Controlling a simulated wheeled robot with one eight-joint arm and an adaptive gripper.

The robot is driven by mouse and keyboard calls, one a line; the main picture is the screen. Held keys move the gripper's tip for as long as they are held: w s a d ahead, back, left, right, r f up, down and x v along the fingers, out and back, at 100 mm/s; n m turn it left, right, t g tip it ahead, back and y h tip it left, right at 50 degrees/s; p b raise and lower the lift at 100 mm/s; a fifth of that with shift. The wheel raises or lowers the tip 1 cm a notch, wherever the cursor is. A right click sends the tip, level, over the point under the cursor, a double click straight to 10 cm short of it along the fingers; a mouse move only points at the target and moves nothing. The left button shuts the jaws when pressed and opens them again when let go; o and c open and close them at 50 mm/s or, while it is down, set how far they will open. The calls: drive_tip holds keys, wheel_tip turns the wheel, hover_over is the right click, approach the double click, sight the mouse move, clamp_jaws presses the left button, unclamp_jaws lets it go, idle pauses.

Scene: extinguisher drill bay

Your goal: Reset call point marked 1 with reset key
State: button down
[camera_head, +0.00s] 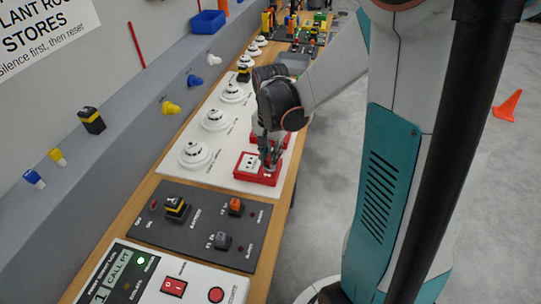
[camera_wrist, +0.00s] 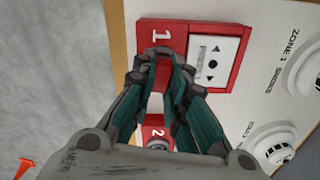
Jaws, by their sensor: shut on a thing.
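The red call point marked 1 (camera_head: 246,177) sits on the white panel, with a white face. In the wrist view call point 1 (camera_wrist: 230,28) shows its number and a white plate with a black dot and arrows. My gripper (camera_head: 270,160) is over its edge, pointing down at it. In the wrist view my gripper (camera_wrist: 158,62) has its fingertips close together at the red part beside the number 1. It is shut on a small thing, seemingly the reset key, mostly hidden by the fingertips. I cannot tell whether the key is in the call point.
Call point 2 (camera_wrist: 154,124) is next to it, partly behind my fingers. White detectors (camera_head: 197,154) line the panel. A dark panel (camera_head: 200,222) with switches and a control box (camera_head: 150,278) with a green light are nearer. An orange cone (camera_head: 507,106) stands on the open floor.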

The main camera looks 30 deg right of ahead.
drive_tip(key=shift+r, duration=0.2)
drive_tip(key=shift+r+p, duration=0.35)
drive_tip(key=shift+p, duration=0.05)
drive_tip(key=shift+r+p, duration=1.45)
drive_tip(key=shift+r, duration=0.5)
